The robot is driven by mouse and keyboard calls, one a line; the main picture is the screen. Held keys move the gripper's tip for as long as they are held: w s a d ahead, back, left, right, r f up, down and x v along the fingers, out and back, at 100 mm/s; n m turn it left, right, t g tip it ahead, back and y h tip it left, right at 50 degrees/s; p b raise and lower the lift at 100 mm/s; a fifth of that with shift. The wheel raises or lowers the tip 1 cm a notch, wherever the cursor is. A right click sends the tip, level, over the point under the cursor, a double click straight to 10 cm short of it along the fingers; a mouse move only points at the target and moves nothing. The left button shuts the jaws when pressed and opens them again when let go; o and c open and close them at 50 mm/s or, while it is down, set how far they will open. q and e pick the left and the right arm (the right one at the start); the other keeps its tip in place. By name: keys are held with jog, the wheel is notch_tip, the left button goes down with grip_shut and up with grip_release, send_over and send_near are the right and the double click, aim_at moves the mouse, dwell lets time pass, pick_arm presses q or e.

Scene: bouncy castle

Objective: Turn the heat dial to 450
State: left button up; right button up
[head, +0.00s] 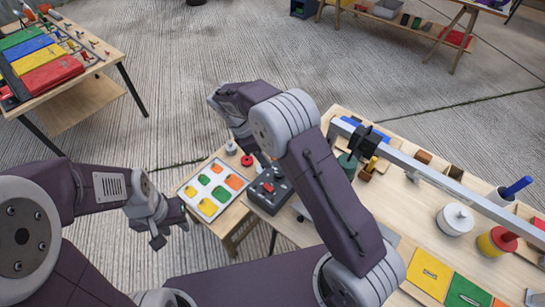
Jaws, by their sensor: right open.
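A dark grey control box (262,199) with a red part and a small light knob on top sits at the left end of the right-hand wooden table. I cannot tell for sure which part is the heat dial, and no numbers are readable. My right arm bends over the table beside the box, and its wrist hides part of the area. My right gripper (262,160) is mostly hidden behind that arm, just above the box; it is open, and I see no contact. My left gripper (171,232) is open and empty, left of the coloured tray, away from the box.
The right-hand table (405,215) holds a metal rail (440,178), a white lidded pot (455,220) and a yellow-red pot (496,241). Open floor lies beyond.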

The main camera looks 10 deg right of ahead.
aim_at(279, 173)
jog(key=x, duration=0.5)
jog(key=s+x, duration=0.1)
jog(key=x, duration=0.2)
jog(key=shift+s, duration=0.1)
jog(key=shift+s+d+f, duration=0.15)
jog(key=shift+s, duration=0.2)
pick_arm(q)
jog(key=shift+s+r, duration=0.1)
jog(key=shift+s, duration=0.8)
pick_arm(e)
jog(key=shift+w, duration=0.1)
jog(key=shift+w+f, duration=0.1)
jog(key=c, duration=0.4)
pick_arm(q)
jog(key=shift+w, duration=0.1)
pick_arm(e)
grip_shut()
